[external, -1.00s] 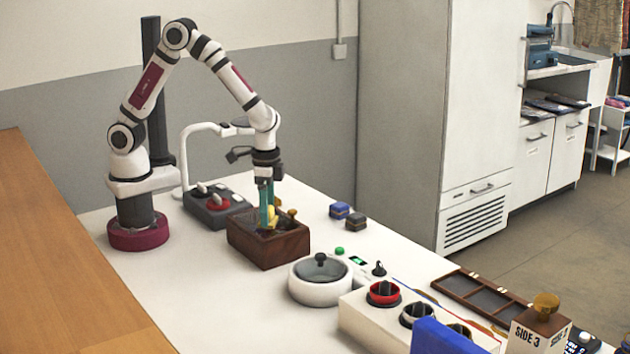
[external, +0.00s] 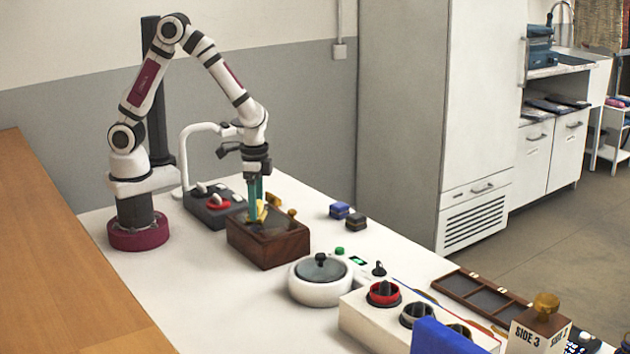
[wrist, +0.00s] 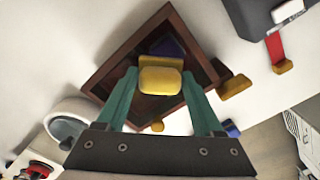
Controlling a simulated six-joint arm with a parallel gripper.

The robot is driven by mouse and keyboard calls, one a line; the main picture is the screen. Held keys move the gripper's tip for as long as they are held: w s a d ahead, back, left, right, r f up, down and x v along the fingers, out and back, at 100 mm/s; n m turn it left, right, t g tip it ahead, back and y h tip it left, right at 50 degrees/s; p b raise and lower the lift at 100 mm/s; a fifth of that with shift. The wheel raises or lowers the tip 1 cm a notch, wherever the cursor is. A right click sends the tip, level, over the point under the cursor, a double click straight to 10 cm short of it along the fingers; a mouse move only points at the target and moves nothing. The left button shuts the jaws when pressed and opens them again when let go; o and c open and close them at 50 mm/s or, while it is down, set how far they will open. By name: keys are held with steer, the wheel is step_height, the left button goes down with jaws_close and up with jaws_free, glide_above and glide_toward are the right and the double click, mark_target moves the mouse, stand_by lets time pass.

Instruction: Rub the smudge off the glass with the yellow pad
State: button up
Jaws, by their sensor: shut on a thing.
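My gripper (external: 256,204) points down over a dark wooden box-like frame (external: 285,250) and is shut on the yellow pad (external: 262,212). In the wrist view, the pad (wrist: 160,80) sits between the green fingertips, over the dark panel inside the frame (wrist: 105,78). I take this panel to be the glass (wrist: 150,107). A dark blue-violet patch (wrist: 168,46) shows just beyond the pad; I cannot tell whether it is the smudge. The pad and fingers hide part of the panel. Whether the pad touches the glass is unclear.
A grey box with red and white handles (external: 214,204) stands close behind the frame. A white pot (external: 319,278) stands in front of it. Two small blue and dark blocks (external: 347,215) lie to the right. White tabletop is clear between them.

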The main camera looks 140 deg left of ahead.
mark_target(271, 228)
steer(key=shift+s, duration=1.75)
steer(key=shift+w, duration=5.05)
step_height(271, 228, up, 8)
steer(key=shift+r, duration=0.15)
steer(key=shift+s, duration=0.1)
steer(key=w+d+r+m, duration=0.3)
steer(key=d+r, duration=0.3)
steer(key=d, duration=0.6)
steer(key=w+d+r+m, duration=0.3)
steer(key=d+r+m, duration=0.2)
steer(key=d, duration=0.7)
steer(key=shift+d+r+m, duration=0.3)
steer(key=shift+r+m, duration=0.05)
steer(key=shift+m, duration=0.15)
